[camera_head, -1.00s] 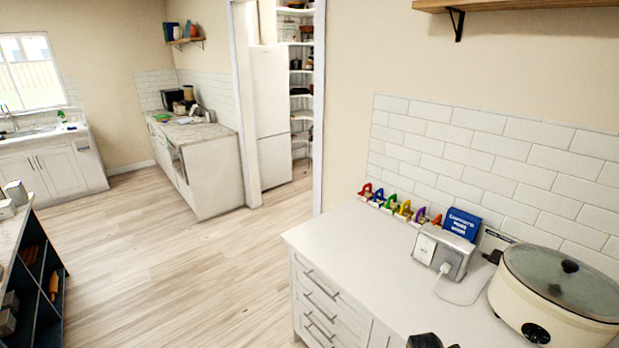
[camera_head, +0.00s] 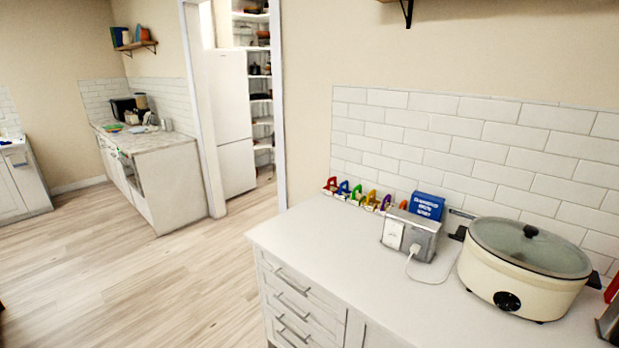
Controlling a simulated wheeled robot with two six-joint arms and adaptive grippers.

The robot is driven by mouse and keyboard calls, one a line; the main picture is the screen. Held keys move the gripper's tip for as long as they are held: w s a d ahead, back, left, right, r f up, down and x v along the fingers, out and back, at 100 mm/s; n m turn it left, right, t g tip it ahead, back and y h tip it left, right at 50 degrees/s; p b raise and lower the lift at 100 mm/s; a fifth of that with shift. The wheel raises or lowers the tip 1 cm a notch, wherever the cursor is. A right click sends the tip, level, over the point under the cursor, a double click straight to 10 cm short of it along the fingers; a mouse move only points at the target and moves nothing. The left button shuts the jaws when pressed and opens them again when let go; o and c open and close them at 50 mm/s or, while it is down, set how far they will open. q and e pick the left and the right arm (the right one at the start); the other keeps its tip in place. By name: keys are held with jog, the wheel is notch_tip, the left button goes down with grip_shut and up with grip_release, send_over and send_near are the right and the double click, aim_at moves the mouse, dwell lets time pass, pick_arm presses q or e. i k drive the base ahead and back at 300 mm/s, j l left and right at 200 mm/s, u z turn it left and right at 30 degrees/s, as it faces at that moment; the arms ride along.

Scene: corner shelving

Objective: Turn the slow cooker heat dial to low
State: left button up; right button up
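The cream slow cooker (camera_head: 480,282) stands on the white counter at the right, with a glass lid (camera_head: 500,243) and dark knob on top. Its round black heat dial (camera_head: 507,301) is on the lower front, facing me. The dial's setting is too small to read. Neither of my grippers shows in the head view.
The white counter (camera_head: 330,255) has clear room left of the cooker. A metal outlet box (camera_head: 411,236) with a plugged white cord, a blue box (camera_head: 427,205) and several coloured padlock-like items (camera_head: 357,193) stand along the tiled wall. A dark metallic object is cut off at the right edge.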

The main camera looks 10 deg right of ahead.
aim_at(506, 303)
jog(key=k+z, duration=0.1)
jog(key=z, duration=1.55)
